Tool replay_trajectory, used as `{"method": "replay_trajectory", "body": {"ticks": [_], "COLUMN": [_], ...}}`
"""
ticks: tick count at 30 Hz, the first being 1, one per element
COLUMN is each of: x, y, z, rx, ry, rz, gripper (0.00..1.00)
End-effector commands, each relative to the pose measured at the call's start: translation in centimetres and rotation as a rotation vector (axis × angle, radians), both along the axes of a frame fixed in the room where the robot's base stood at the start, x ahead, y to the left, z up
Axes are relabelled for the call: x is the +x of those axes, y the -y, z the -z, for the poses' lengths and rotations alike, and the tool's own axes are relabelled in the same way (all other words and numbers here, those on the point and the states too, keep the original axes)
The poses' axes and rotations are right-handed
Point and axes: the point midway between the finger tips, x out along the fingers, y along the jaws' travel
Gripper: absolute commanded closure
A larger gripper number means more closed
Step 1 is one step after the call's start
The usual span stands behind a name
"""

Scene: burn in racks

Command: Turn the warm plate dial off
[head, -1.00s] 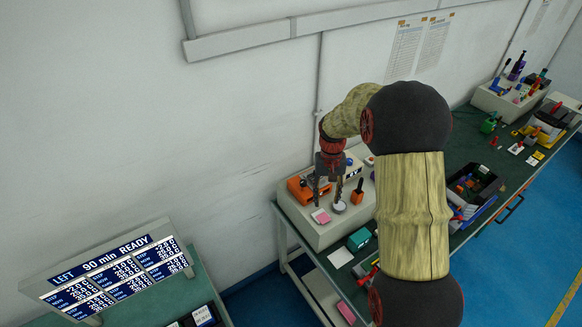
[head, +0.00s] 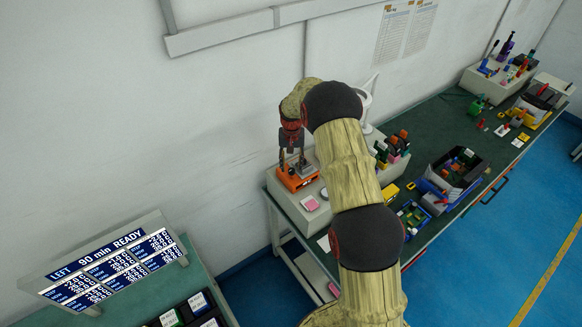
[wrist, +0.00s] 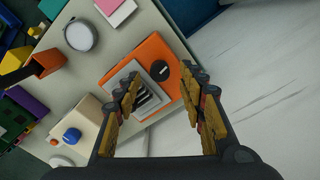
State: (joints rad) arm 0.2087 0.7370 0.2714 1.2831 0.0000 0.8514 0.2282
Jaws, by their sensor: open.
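The warm plate is an orange box (head: 299,181) on the grey-white bench shelf in the head view. In the wrist view its orange top (wrist: 150,52) shows a metal plate with dark slots (wrist: 146,96) and a black round dial (wrist: 160,70) with a white line mark. My gripper (wrist: 161,82) is open and empty, pointing down over the warm plate, with the dial between its fingertips in the picture. I cannot tell whether a finger touches the dial. In the head view my gripper (head: 292,163) is above the box and the dial is hard to make out.
A pink and white block (head: 310,203) lies in front of the warm plate. In the wrist view, a round white disc (wrist: 80,35), an orange holder (wrist: 42,65) and a cream box with a blue knob (wrist: 72,136) stand nearby. The wall (head: 225,130) is close behind.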

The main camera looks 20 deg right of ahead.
Motion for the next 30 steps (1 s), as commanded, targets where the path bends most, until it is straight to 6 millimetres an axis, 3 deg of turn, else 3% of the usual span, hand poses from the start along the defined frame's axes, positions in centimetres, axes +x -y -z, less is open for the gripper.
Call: {"method": "replay_trajectory", "body": {"ticks": [6, 16, 30], "x": [0.0, 0.0, 0.0], "y": [0.0, 0.0, 0.0], "z": [2.2, 2.6, 2.6], "rx": [0.0, 0.0, -0.001], "ry": [0.001, 0.001, 0.002], "rz": [0.0, -0.001, -0.001], "gripper": [0.6, 0.6, 0.86]}}
